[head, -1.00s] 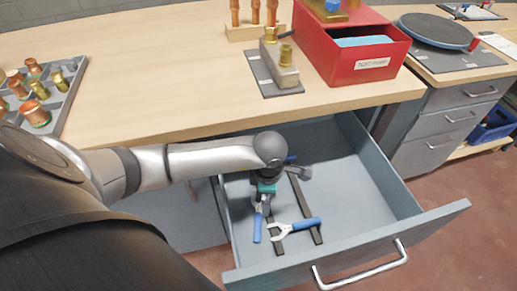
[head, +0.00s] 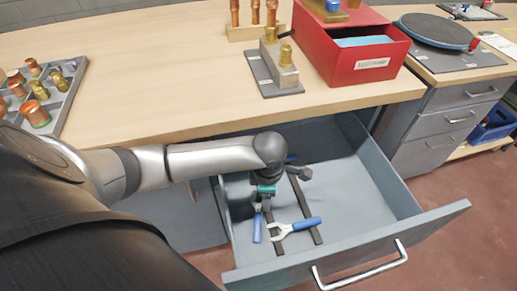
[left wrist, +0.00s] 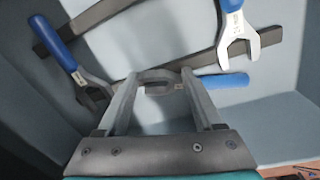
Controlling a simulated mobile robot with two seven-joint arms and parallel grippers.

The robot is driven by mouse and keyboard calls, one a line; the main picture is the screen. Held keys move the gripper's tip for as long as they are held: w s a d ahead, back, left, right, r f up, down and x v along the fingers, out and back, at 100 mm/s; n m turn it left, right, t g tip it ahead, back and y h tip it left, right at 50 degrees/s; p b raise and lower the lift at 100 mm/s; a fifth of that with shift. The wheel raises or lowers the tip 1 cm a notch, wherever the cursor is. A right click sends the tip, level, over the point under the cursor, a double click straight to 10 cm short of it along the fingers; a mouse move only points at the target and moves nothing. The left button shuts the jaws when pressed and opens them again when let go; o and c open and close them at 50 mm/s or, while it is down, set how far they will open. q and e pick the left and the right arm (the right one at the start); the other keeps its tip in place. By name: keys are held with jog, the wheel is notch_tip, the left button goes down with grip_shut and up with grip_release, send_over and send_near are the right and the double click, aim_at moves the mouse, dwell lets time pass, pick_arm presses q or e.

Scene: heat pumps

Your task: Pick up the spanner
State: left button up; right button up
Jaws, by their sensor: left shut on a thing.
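My left gripper (left wrist: 160,78) is down in the open drawer, its fingertips shut on a grey metal spanner. The spanner's blue handle (left wrist: 225,80) sticks out to the right in the left wrist view; in the head view a bit of blue (head: 291,158) shows behind my wrist. Two other blue-handled spanners lie in the drawer: one (head: 257,229) just below my gripper, and one (head: 308,223) to its right. Both also show in the left wrist view, one at left (left wrist: 66,58) and one at upper right (left wrist: 236,36). My right gripper is not in view.
The drawer (head: 372,185) has raised walls around my gripper; its right half is clear. Two dark bars (head: 307,212) lie in it. The worktop (head: 170,90) above holds a red box (head: 340,55), a metal block on a grey plate (head: 280,72) and a tray of copper fittings (head: 60,100).

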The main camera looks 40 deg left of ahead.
pick_arm(q)
grip_shut()
jog(key=shift+r, duration=0.1)
